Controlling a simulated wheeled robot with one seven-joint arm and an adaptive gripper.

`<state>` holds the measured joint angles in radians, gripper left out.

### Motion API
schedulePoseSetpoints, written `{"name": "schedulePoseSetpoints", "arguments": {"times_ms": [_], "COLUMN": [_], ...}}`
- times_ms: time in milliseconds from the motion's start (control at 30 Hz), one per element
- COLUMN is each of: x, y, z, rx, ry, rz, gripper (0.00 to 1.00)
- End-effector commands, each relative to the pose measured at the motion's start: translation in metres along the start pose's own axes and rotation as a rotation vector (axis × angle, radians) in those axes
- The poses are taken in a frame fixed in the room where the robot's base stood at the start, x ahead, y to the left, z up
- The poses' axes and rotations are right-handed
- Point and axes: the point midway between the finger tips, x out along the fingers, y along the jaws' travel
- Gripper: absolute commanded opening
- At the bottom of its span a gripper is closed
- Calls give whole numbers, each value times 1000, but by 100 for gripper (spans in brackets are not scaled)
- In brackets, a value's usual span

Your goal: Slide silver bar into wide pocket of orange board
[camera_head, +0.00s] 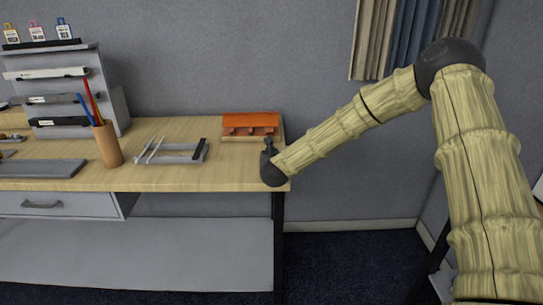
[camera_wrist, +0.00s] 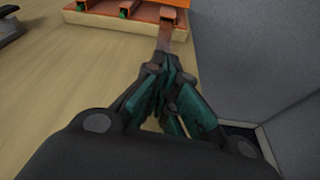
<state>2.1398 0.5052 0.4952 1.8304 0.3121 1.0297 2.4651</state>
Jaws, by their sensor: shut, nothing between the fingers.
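The orange board (camera_head: 251,122) lies on a pale base near the table's right end, its pockets facing the front. It also shows at the top of the wrist view (camera_wrist: 127,15). A dull grey-brown bar (camera_wrist: 166,36), likely the silver bar, runs from the board's rightmost opening toward my fingertips. Its far end is hidden under the orange top. My gripper (camera_head: 268,146) is at the table's right edge in front of the board. In the wrist view my gripper (camera_wrist: 165,70) has its fingertips together at the bar's near end. I cannot tell whether they touch it.
A shallow grey tray (camera_head: 145,160) with thin sticks and a dark item stands left of the board. A pencil cup (camera_head: 107,144), a keyboard (camera_head: 40,168) and a grey shelf rack (camera_head: 110,85) are further left. The table's right edge is close to my gripper.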

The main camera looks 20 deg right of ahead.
Motion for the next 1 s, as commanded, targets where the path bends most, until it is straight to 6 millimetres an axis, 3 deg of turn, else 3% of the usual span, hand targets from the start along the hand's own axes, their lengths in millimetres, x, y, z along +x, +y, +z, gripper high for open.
{"name": "schedulePoseSetpoints", "arguments": {"times_ms": [1000], "x": [14], "y": [-3], "z": [2], "rx": [1], "ry": [0], "rz": [-3], "gripper": [0]}}
